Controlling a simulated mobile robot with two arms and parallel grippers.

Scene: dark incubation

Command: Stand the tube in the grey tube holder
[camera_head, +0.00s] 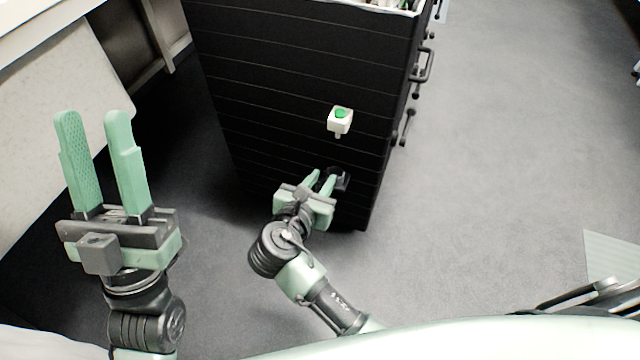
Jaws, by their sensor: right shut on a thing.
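My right gripper (324,178) is low in front of the black cabinet face, its two green fingers close together. It is shut on a small dark thing (342,181) at its fingertips. What this thing is cannot be made out against the black cabinet. My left gripper (92,116) is at the left, pointing up the picture, its green fingers wide apart with nothing between them. I cannot make out a tube or a grey tube holder in this view.
A black cabinet (300,70) with horizontal lines fills the middle. A white block with a green top (340,120) shows in front of its face, above my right gripper. Dark handles (424,65) stick out on its right side. Open grey floor (520,130) lies to the right.

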